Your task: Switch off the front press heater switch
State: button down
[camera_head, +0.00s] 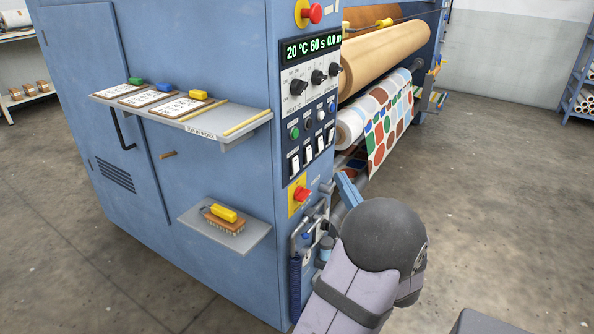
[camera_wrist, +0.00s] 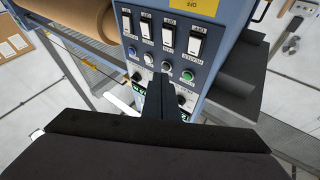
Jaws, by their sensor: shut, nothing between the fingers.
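Several white rocker switches stand in a row low on the control panel. In the head view the row runs from the near-left switch (camera_head: 295,162) to the far-right one (camera_head: 330,135). In the wrist view the panel is upside down; its largest-looking switches are at the right (camera_wrist: 199,34) and beside it (camera_wrist: 169,34). My gripper (camera_head: 343,178) is shut and empty, beside the panel's lower right. In the wrist view its fingers (camera_wrist: 161,80) cover part of the panel below the switches.
Round buttons, black knobs (camera_head: 298,87) and a green-digit display (camera_head: 312,47) share the panel. Red emergency buttons sit above (camera_head: 315,13) and below (camera_head: 302,194). A shelf (camera_head: 255,125) and a brush tray (camera_head: 190,217) jut out left. Fabric rolls (camera_head: 385,55) lie right.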

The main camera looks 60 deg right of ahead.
jog(key=w+f, duration=0.1)
jog(key=w, duration=0.7)
jog(key=shift+w+b, duration=0.25)
jog(key=shift+b, duration=0.1)
jog(key=shift+w+f, duration=0.15)
dwell(1.9)
jog(key=shift+w, duration=0.3)
jog(key=shift+w, duration=0.3)
dwell(0.7)
jog(key=shift+s, duration=0.1)
jog(key=shift+s, duration=0.65)
dwell(0.3)
jog(key=shift+s+r, duration=0.2)
jog(key=shift+s, duration=1.05)
jog(key=shift+s+r, duration=0.2)
jog(key=shift+s, duration=1.05)
